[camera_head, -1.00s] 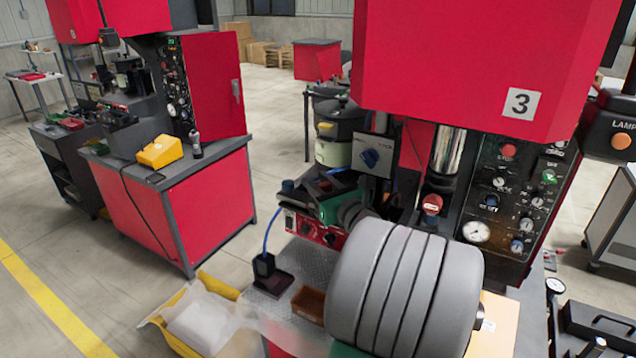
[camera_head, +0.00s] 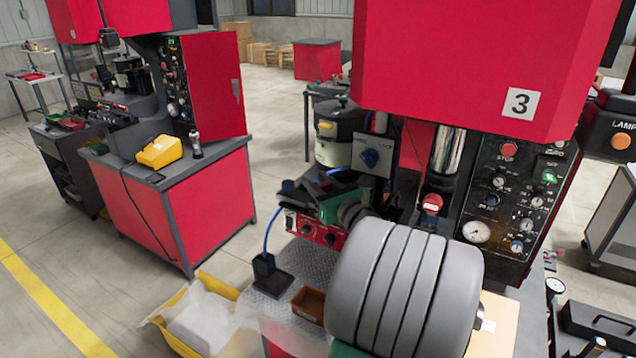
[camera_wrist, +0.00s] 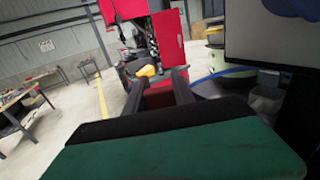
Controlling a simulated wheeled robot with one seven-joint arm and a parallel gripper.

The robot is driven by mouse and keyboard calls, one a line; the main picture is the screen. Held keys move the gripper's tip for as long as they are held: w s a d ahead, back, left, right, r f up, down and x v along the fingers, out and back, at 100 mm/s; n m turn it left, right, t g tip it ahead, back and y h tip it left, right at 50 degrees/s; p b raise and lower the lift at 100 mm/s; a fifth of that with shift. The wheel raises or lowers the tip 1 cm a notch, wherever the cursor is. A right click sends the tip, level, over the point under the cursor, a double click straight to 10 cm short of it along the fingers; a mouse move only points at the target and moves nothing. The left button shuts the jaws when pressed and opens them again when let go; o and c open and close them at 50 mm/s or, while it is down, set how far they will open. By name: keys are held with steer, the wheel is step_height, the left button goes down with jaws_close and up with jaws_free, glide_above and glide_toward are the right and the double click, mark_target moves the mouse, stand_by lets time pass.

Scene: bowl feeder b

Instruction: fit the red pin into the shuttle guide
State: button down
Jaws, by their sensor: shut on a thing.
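My gripper (camera_wrist: 161,78) shows in the wrist view as two dark fingers reaching forward from a green and black body. The fingers stand a little apart and are shut on the red pin; red shows between them, but I cannot separate the pin clearly from the red bench behind. In the head view, my grey arm link covers much of the press front, and the green part of my gripper (camera_head: 345,200) is partly seen at the work area. The shuttle guide cannot be made out; that area is crowded and partly hidden by my arm.
The red press marked 3 (camera_head: 470,60) overhangs the work area, with a control panel (camera_head: 515,190) at right. A bowl feeder (camera_head: 340,130) stands behind. A brown tray (camera_head: 310,303) and a yellow bin (camera_head: 190,320) are at front left. Open floor lies left.

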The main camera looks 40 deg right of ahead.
steer(key=shift+f, duration=0.55)
steer(key=shift+r, duration=0.2)
steer(key=shift+d+r, duration=0.1)
steer(key=shift+r, duration=2.65)
steer(key=shift+f+b, duration=1.2)
steer(key=shift+f, duration=1.3)
steer(key=shift+r+p, duration=1.25)
steer(key=shift+p, duration=0.15)
steer(key=shift+r, duration=0.95)
